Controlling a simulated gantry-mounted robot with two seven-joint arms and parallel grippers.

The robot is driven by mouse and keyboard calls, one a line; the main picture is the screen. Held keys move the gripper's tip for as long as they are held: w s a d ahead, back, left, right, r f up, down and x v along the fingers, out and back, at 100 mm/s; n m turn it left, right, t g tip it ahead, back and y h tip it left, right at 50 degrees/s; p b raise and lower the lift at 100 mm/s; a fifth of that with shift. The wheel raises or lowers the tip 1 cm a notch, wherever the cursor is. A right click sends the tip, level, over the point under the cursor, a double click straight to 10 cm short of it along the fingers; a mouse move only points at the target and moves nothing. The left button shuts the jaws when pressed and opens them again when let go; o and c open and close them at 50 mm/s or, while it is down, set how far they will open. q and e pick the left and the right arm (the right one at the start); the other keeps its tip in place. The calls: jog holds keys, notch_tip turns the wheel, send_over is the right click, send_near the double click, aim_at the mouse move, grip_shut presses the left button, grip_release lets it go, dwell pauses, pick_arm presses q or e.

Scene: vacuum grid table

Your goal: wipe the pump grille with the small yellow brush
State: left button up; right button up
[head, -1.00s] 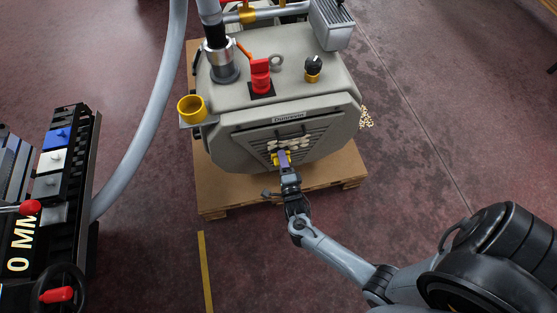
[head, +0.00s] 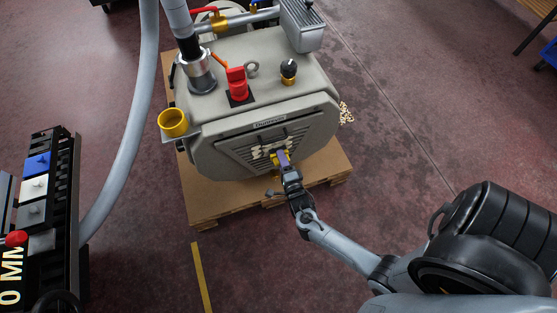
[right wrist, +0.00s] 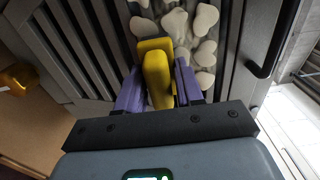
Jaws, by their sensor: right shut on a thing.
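The pump (head: 262,105) is a grey machine on a pallet, with a slatted grille (head: 235,155) on its front. The grille also shows in the right wrist view (right wrist: 85,50), with several pale, rounded chips (right wrist: 205,52) lying over its slats. My right gripper (right wrist: 157,88) has purple fingers and is shut on the yellow brush (right wrist: 157,75). The brush's far end is at the grille, beside and partly in front of the chips; I cannot tell whether its bristles touch the slats. In the head view my right gripper (head: 282,157) is at the lower middle of the grille. My left gripper is not in view.
A yellow cup (head: 173,123) sits on a bracket at the pump's left. A grey hose (head: 135,110) curves down on the left. A black-framed table with coloured blocks (head: 45,200) stands at far left. Pale chips (head: 346,113) lie right of the pump.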

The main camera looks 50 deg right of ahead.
jog(key=shift+s+d, duration=0.35)
jog(key=shift+d, duration=0.4)
jog(key=shift+s+d+p, duration=0.2)
jog(key=shift+s+d, duration=0.05)
jog(key=shift+d, duration=0.2)
jog(key=shift+s+d+p, duration=0.15)
jog(key=shift+s+d, duration=0.05)
jog(key=shift+d, duration=0.25)
